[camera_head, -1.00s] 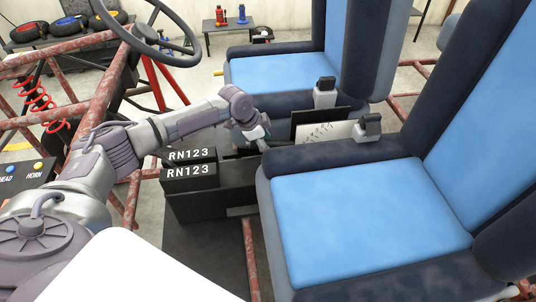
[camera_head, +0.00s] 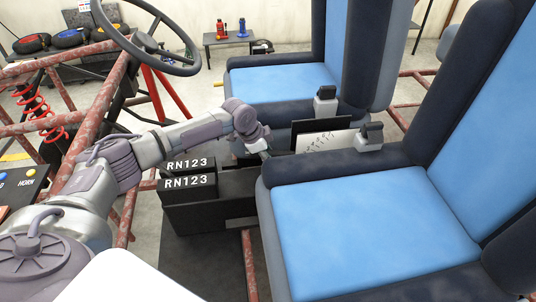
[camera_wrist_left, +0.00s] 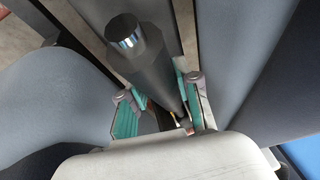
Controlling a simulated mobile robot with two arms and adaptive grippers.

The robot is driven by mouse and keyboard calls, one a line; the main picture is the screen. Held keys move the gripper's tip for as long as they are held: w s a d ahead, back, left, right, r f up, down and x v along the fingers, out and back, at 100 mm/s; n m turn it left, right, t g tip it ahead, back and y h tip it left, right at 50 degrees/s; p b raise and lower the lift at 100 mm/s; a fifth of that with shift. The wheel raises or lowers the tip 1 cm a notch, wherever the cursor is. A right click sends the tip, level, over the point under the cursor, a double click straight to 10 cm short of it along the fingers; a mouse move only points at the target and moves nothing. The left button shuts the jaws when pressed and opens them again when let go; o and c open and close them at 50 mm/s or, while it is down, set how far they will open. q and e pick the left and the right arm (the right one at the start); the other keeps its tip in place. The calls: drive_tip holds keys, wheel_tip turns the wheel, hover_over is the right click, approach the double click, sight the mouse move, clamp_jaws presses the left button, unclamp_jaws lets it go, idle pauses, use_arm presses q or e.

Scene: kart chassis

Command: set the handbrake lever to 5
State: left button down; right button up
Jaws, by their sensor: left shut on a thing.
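The handbrake lever (camera_wrist_left: 150,62) shows in the left wrist view as a dark cylindrical grip with a shiny button at its end. My left gripper (camera_wrist_left: 160,108) is shut on it, with one teal-padded finger on each side of the grip. In the head view my left gripper (camera_head: 262,148) is small and partly hidden, low between the two seats. The lever cannot be made out there, and I cannot read any handbrake setting. My right gripper is not in view.
Blue seats stand close on both sides, the near seat (camera_head: 370,225) and the far seat (camera_head: 280,75). Black boxes marked RN123 (camera_head: 187,183) lie under my left forearm. A gear plate (camera_head: 322,141) is just right of the gripper. The steering wheel (camera_head: 150,38) is at upper left.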

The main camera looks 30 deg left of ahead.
use_arm(q)
drive_tip(key=shift+w+d+r+p, duration=0.1)
drive_tip(key=shift+d+r+p, duration=0.05)
drive_tip(key=shift+r+p, duration=0.45)
drive_tip(key=r+p, duration=0.2)
drive_tip(key=w+d+r+g+y+p, duration=0.1)
drive_tip(key=r+p, duration=0.1)
drive_tip(key=r, duration=0.1)
drive_tip(key=w+d+r+y+p, duration=0.1)
drive_tip(key=r+p, duration=0.1)
drive_tip(key=p, duration=0.1)
drive_tip(key=shift+d+r+g, duration=0.2)
drive_tip(key=shift+d+g, duration=0.05)
drive_tip(key=shift+g, duration=0.15)
drive_tip(key=w+d+r+g+y+p, duration=0.1)
drive_tip(key=w+d+r+y+p, duration=0.1)
drive_tip(key=r, duration=0.3)
drive_tip(key=shift+w+d+g+y+p, duration=0.2)
drive_tip(key=shift+d+g+y+p, duration=0.2)
drive_tip(key=shift+d+p, duration=0.2)
drive_tip(key=c, duration=0.8)
unclamp_jaws()
drive_tip(key=shift+f, duration=0.15)
